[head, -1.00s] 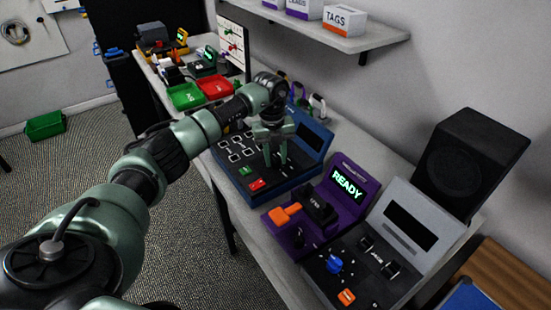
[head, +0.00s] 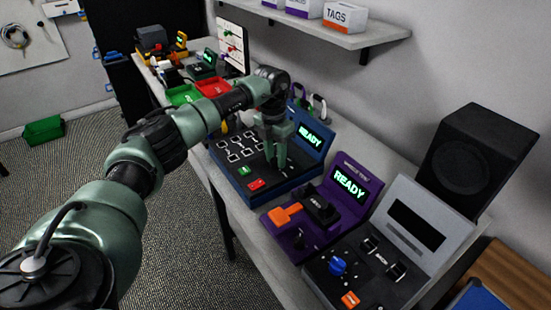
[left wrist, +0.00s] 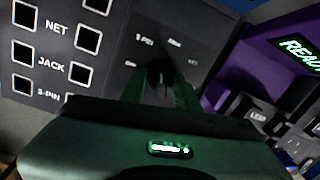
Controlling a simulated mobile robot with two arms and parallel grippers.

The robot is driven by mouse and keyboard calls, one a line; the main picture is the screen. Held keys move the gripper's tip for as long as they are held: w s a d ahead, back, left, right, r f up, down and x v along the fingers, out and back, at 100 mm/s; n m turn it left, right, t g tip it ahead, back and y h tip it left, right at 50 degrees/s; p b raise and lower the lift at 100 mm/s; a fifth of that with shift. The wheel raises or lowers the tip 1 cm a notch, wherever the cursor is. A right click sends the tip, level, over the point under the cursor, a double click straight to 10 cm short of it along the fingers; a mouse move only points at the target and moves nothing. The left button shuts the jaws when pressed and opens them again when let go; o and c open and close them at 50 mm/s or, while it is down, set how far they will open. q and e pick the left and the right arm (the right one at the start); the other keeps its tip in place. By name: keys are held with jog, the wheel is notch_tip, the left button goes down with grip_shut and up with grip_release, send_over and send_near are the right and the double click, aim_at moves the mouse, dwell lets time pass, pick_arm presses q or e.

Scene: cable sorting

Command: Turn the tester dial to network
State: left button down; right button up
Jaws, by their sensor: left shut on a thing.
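The blue tester (head: 256,187) sits on the bench with sockets, a green and a red button and a lit screen (head: 311,137) reading READY. My left gripper (head: 275,158) points down at its panel, shut on the dark dial. In the left wrist view the dial (left wrist: 158,73) shows between the fingers, with small labels around it, one reading 3-PIN. Where its pointer stands I cannot tell. Socket rows marked NET, JACK and 3-PIN lie to the left. My right gripper is not in view.
A purple tester (head: 279,243) with a READY screen and orange handle stands just right of the blue one. A grey tester (head: 427,199) with a blue knob and a black speaker (head: 478,160) are further right. Green (head: 183,94) and red (head: 213,86) trays lie behind.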

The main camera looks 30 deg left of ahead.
pick_arm(q)
jog(key=m, duration=0.3)
jog(key=shift+w+m+b, duration=0.1)
jog(key=shift+m+b, duration=0.3)
jog(key=m, duration=0.3)
jog(key=shift+m+b, duration=0.3)
jog(key=m, duration=0.6)
jog(key=shift+d+b, duration=0.1)
jog(key=shift+b, duration=0.25)
jog(key=shift+m, duration=0.4)
jog(key=c, duration=1)
grip_release()
jog(key=shift+c, duration=0.2)
jog(key=shift+r, duration=0.15)
jog(key=r, duration=0.2)
jog(key=r+b, duration=0.1)
jog(key=r, duration=0.4)
jog(key=shift+w+r, duration=0.25)
jog(key=shift+r, duration=0.05)
